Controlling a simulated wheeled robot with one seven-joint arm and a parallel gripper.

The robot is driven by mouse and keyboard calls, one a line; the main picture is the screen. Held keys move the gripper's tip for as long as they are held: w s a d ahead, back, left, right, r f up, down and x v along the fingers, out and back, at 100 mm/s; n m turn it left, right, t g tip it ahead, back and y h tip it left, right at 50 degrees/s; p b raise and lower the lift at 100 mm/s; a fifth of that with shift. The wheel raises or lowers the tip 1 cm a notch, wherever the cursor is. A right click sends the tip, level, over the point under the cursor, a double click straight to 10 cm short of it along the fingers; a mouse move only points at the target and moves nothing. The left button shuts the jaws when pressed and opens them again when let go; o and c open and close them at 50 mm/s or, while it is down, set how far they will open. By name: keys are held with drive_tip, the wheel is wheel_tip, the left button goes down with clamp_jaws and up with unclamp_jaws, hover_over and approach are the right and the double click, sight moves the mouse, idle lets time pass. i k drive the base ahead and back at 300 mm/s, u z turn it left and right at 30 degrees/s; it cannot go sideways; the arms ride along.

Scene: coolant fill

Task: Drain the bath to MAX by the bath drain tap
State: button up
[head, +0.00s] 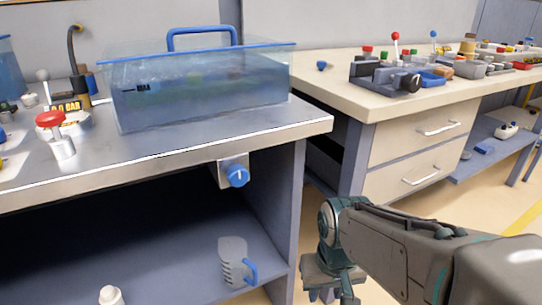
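The bath (205,105) is a clear tank of bluish liquid on the metal bench, with a blue-edged lid and blue handle. A small dark mark (143,88) shows on its front wall; its lettering is too small to read. The bath drain tap (238,176) is a blue knob on a metal plate at the bench's front edge, below the bath's right end. Its setting is unclear. My gripper (335,290) hangs at the bottom, right of the tap and apart from it. Its fingertips are cut off by the picture edge.
A grey jug (232,262) with a blue handle stands on the lower shelf below the tap. A drawer bench (330,90) with small parts stands at right. Open floor lies between.

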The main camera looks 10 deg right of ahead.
sight(237, 175)
drive_tip(key=z, duration=0.75)
drive_tip(key=k, duration=0.95)
drive_tip(key=u, duration=0.85)
